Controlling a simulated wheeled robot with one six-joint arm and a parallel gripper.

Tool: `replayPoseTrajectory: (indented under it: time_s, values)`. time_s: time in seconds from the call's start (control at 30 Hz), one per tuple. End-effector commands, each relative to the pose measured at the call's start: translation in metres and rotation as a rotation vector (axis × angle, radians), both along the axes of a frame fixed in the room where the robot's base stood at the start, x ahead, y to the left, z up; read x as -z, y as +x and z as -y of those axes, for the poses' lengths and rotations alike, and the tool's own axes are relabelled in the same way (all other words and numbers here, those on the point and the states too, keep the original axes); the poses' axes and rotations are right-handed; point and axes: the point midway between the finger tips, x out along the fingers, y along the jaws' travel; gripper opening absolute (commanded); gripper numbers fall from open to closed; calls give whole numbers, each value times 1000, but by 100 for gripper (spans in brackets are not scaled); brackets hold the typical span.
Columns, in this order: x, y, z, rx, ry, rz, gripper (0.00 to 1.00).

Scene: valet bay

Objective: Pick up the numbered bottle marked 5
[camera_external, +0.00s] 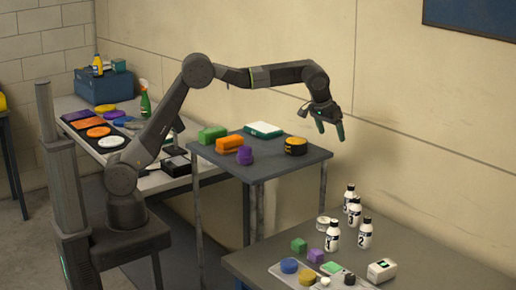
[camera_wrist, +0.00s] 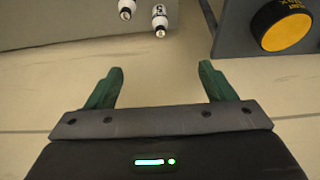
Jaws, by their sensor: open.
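Several white bottles with black caps stand upright on the front right table. One bottle (camera_external: 365,235) is marked 2, and another bottle (camera_external: 354,213) seems to read 3. The front left bottle (camera_external: 332,238) has a number too small to read surely. In the wrist view two bottles show at the top edge, a left bottle (camera_wrist: 126,8) and a right bottle (camera_wrist: 160,20). My gripper (camera_external: 331,132) is open and empty, high above and apart from the bottles.
The front table (camera_external: 256,266) also holds green and purple blocks, a white round item, a labelled white box (camera_external: 381,271) and a tray (camera_external: 322,283) of coloured pieces. A higher grey table (camera_external: 262,172) with a yellow-topped black roll (camera_external: 296,146) stands beside my gripper, near the wall.

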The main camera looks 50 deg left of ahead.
Motion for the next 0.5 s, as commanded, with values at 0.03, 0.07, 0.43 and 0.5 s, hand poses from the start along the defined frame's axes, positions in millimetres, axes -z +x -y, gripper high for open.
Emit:
replayPoseTrajectory:
  time_s: [0.03, 0.07, 0.43, 0.5]
  values:
    - [0, 0, 0, 0, 0, 0, 67]
    - [0, 0, 0, 0, 0, 0, 66]
    - [30, 10, -3, 60, 5, -15, 66]
    - [57, 22, -7, 130, 5, -24, 66]
